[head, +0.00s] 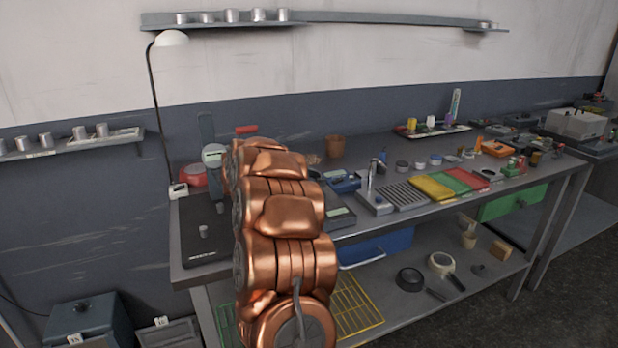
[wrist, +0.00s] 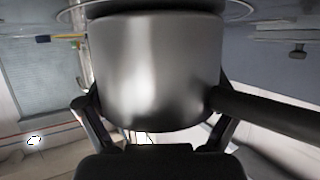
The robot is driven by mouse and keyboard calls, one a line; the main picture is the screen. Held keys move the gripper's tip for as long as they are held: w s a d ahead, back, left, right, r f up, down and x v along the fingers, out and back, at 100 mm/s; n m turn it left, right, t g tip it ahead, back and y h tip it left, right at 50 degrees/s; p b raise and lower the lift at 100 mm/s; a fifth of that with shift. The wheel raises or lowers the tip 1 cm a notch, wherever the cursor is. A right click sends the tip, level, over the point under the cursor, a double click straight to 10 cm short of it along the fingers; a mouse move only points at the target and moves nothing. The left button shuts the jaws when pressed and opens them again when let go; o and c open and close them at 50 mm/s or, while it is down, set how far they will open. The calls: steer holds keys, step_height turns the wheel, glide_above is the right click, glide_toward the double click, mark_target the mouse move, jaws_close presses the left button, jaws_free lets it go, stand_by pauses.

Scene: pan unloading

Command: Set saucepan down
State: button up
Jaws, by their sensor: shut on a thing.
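The saucepan (wrist: 165,65) fills the middle of the wrist view as a shiny metal pot with a dark rim or base band at the top edge. Its dark handle (wrist: 275,112) points to the right. My gripper (wrist: 148,108) has one black finger on each side of the pot wall and is shut on it. In the head view my copper arm reaches over the front left of the workbench (head: 390,222). It hides my gripper and the saucepan there, so I cannot tell how high the pot is or whether it touches a surface.
A black flat plate (head: 205,240) with a small metal cylinder lies at the bench's left end. Yellow, green and red trays (head: 433,188) and a brown pot (head: 334,147) stand farther right. A lamp (head: 171,39) rises at the left. The lower shelf holds a black pan (head: 410,279).

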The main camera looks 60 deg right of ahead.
steer(key=shift+s+a+f, duration=0.1)
steer(key=shift+f, duration=0.6)
steer(key=o, duration=1.3)
steer(key=shift+f, duration=0.1)
steer(key=shift+o, duration=0.2)
steer(key=shift+f, duration=0.2)
steer(key=shift+a+f, duration=0.1)
steer(key=shift+f, duration=0.05)
steer(key=shift+r+b, duration=0.3)
steer(key=v, duration=0.4)
steer(key=r+v, duration=0.1)
steer(key=v, duration=0.7)
steer(key=shift+d+r, duration=0.2)
steer(key=shift+r, duration=0.3)
